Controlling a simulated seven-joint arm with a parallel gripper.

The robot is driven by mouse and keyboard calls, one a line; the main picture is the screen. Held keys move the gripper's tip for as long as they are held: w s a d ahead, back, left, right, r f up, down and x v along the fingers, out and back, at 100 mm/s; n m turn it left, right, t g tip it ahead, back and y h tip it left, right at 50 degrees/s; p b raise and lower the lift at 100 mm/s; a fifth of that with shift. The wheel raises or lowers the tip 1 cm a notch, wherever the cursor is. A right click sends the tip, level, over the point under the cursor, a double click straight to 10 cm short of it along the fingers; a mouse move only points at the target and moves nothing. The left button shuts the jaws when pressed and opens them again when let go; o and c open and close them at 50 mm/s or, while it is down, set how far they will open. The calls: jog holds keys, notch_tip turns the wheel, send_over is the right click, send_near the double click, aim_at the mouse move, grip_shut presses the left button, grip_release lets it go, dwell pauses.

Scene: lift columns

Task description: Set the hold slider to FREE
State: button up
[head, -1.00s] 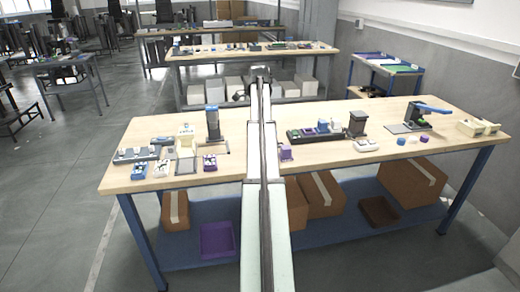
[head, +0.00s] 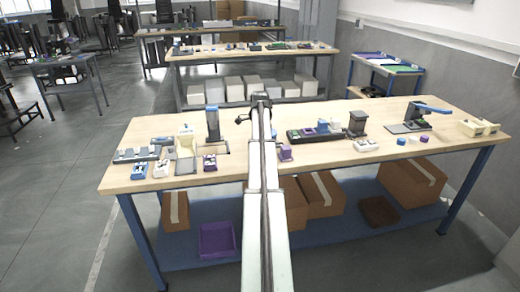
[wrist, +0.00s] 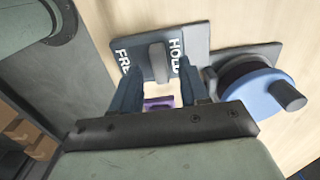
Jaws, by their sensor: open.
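The hold slider shows in the wrist view as a grey plate (wrist: 197,42) with white lettering, HOLD on the right and a partly covered FREE on the left. Its raised grey knob (wrist: 157,60) sits between the two words, closer to HOLD. My gripper (wrist: 157,67) is open, with one dark finger on each side of the knob. I cannot tell whether either finger touches it. In the head view my gripper (head: 261,97) is over the back of the workbench, and my arm hides the slider there.
A blue round knob with a dark handle (wrist: 262,92) stands right beside the slider. A purple piece (wrist: 158,102) shows between my fingers. The workbench (head: 240,172) carries several fixtures, including a blue-topped post (head: 212,122) on the left and a dark block row (head: 305,135) on the right.

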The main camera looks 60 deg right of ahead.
jog(key=shift+f, duration=0.85)
jog(key=shift+c, duration=0.4)
grip_shut()
